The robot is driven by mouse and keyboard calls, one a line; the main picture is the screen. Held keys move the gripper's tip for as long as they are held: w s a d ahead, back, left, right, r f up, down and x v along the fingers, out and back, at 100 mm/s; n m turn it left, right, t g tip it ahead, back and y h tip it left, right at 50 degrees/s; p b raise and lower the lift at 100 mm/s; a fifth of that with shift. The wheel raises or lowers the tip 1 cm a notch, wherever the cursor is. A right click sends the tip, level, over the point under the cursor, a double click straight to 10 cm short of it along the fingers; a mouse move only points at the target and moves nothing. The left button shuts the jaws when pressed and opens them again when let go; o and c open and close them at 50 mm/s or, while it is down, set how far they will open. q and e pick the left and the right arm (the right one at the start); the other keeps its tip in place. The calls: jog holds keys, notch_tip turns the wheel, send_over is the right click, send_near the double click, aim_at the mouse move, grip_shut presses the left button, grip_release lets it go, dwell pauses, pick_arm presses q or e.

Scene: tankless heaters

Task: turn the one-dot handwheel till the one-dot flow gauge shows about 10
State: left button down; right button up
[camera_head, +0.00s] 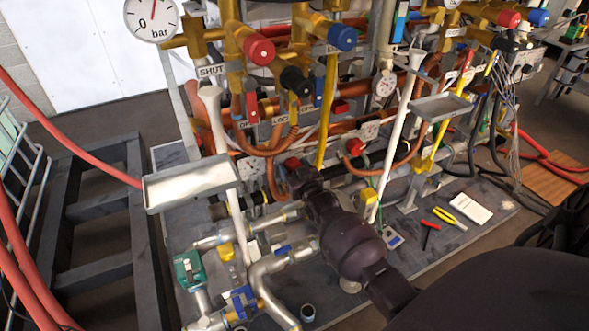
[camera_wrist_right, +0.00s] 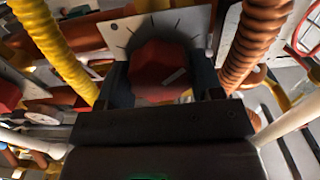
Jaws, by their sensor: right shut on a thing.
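My right gripper (camera_wrist_right: 163,84) is shut on a red handwheel (camera_wrist_right: 158,62), with one dark finger on each side of it. The handwheel has a pale mark on its face and sits in front of a white plate with dark tick marks. In the head view my right gripper (camera_head: 299,178) reaches into the pipework, and a bit of red (camera_head: 292,163) shows at its tip. A small round white dial (camera_head: 383,83) stands to the right; its reading and any dots are too small to make out. My left gripper is out of view.
A large bar gauge (camera_head: 152,18) hangs at top left. Grey trays (camera_head: 190,183) (camera_head: 441,107) stick out on either side of my right arm. Another red knob (camera_head: 355,147) is to the right. In the wrist view a yellow pipe (camera_wrist_right: 52,48) and a ribbed copper hose (camera_wrist_right: 257,40) flank the gripper closely.

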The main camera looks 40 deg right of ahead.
jog(key=o, duration=0.9)
jog(key=shift+c, duration=0.2)
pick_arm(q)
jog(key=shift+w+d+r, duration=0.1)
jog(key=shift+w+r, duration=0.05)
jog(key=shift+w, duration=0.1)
pick_arm(e)
jog(key=shift+o, duration=0.4)
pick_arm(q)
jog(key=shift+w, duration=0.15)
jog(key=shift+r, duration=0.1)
pick_arm(e)
jog(key=shift+s, duration=0.15)
